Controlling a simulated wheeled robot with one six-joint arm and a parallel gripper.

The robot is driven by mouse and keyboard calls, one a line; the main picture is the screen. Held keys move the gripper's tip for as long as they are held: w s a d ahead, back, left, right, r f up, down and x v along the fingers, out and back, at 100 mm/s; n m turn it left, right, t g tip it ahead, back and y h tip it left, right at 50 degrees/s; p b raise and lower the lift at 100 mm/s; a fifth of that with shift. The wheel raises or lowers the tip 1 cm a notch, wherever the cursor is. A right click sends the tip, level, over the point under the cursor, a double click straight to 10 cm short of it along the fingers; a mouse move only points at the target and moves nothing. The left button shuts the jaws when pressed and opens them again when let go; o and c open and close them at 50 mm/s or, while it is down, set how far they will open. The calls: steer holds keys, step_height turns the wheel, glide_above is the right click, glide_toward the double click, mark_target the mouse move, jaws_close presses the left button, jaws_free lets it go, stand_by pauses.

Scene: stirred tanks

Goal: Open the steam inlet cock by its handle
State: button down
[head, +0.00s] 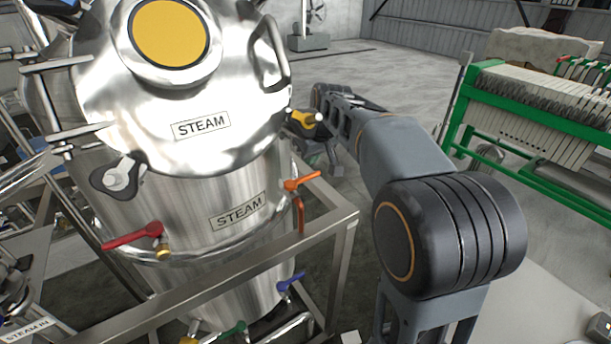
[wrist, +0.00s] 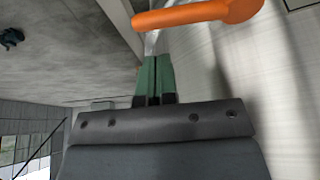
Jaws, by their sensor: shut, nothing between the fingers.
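An orange lever handle (head: 301,183) sits on the right side of the steel tank, close to the lower STEAM plate (head: 238,212). In the wrist view the orange handle (wrist: 185,14) crosses the top of the picture, beyond my fingertips. My gripper (wrist: 154,62) has its green fingers shut together and empty, pointing toward the handle and apparently apart from it. In the head view my gripper (head: 326,156) is small and partly hidden by the tank fittings, up and right of the handle. Which cock is the steam inlet is not clear from the plates alone.
Other levers are red (head: 133,236), blue (head: 291,283) and green (head: 232,328) around the tank (head: 165,205). A steel frame rail (head: 250,262) runs in front of it. A STEAM IN plate (head: 27,329) is at lower left. A green-framed filter press (head: 540,120) stands right.

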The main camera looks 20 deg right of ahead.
mark_target(315, 172)
steer(key=shift+f, duration=0.15)
step_height(315, 172, down, 3)
steer(key=b, duration=0.2)
steer(key=shift+f+b, duration=0.1)
steer(key=shift+b, duration=0.2)
stand_by(0.3)
steer(key=shift+s, duration=0.2)
steer(key=shift+s+d+b, duration=0.15)
steer(key=shift+s+b, duration=0.15)
steer(key=shift+s+d+b, duration=0.2)
steer(key=shift+s+b, duration=0.1)
steer(key=shift+s, duration=0.3)
steer(key=shift+w+a+p, duration=0.1)
steer(key=shift+w+p, duration=0.2)
steer(key=shift+w, duration=0.05)
steer(key=shift+r, duration=0.25)
